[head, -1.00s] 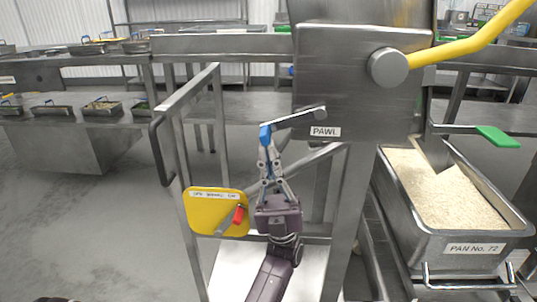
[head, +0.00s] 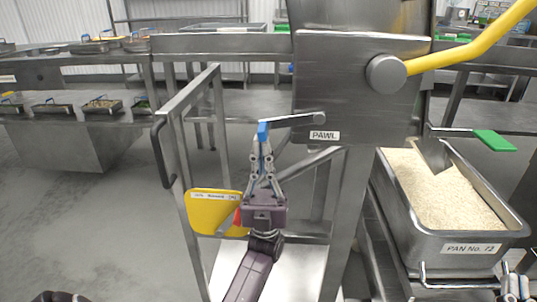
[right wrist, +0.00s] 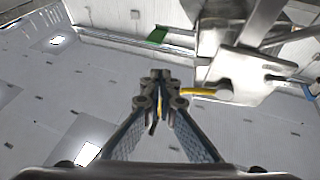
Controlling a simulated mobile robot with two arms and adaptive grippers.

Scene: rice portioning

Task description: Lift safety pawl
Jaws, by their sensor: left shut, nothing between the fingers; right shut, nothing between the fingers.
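The safety pawl (head: 293,121) is a thin metal lever with a blue tip (head: 262,130), pivoted on the steel housing (head: 340,75) just above a PAWL label. The lever slopes slightly down to the left. My left gripper (head: 262,147) is shut and points up, its fingertips directly under the blue tip and seeming to touch it. My right gripper (head: 515,286) is low at the right edge beside the pan; it shows shut and empty in the right wrist view (right wrist: 160,78).
A yellow lever (head: 475,45) extends right from the housing. A pan of rice (head: 458,243) stands below a chute, near a green handle (head: 495,140). Open floor lies left.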

